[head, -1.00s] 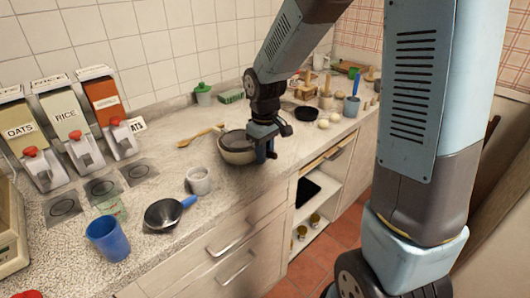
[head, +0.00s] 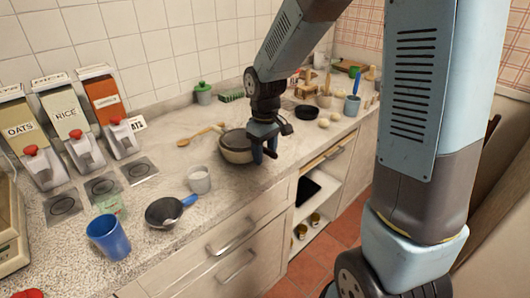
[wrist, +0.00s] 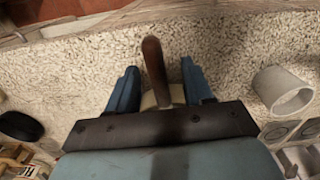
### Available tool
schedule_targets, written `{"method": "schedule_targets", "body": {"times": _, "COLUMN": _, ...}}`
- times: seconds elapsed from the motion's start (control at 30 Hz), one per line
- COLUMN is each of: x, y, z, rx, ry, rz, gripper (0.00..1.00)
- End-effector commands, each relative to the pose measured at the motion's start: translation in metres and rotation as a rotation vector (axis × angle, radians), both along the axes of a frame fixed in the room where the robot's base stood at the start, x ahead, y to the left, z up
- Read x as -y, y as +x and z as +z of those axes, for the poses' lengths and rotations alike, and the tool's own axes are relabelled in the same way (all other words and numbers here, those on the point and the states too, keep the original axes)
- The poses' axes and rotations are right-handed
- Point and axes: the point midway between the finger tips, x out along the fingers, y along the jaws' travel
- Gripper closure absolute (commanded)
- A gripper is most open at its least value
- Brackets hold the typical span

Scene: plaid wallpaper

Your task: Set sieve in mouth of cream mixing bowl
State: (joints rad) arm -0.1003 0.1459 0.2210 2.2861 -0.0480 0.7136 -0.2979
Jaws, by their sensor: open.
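The cream mixing bowl (head: 236,156) stands on the counter to the left of my gripper in the head view. A sliver of it (wrist: 149,99) shows between the fingers in the wrist view. The dark round sieve (head: 235,141) sits in the bowl's mouth. How evenly it rests on the rim is too small to tell. Its brown handle (wrist: 153,68) lies between my fingers, with a gap on both sides. My gripper (head: 265,156) is open at the bowl's right side; it also shows in the wrist view (wrist: 158,84). My gripper hides much of the bowl in the wrist view.
A white cup (head: 199,180), a dark pan with a blue handle (head: 164,212) and a blue cup (head: 108,237) stand nearer on the counter. A wooden spoon (head: 200,136) lies behind the bowl. Eggs (head: 324,122) and a black dish (head: 307,112) lie to the right.

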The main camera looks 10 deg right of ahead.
Motion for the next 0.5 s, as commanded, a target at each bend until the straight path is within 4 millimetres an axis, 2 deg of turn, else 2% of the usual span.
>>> {"method": "schedule_targets", "body": {"times": 0.17, "x": 0.000, "y": 0.001, "z": 0.023, "rx": 0.005, "ry": 0.000, "rz": -0.001, "gripper": 0.49}}
{"method": "schedule_targets", "body": {"times": 0.5, "x": 0.000, "y": 0.001, "z": 0.089, "rx": 0.004, "ry": 0.000, "rz": -0.001, "gripper": 0.49}}
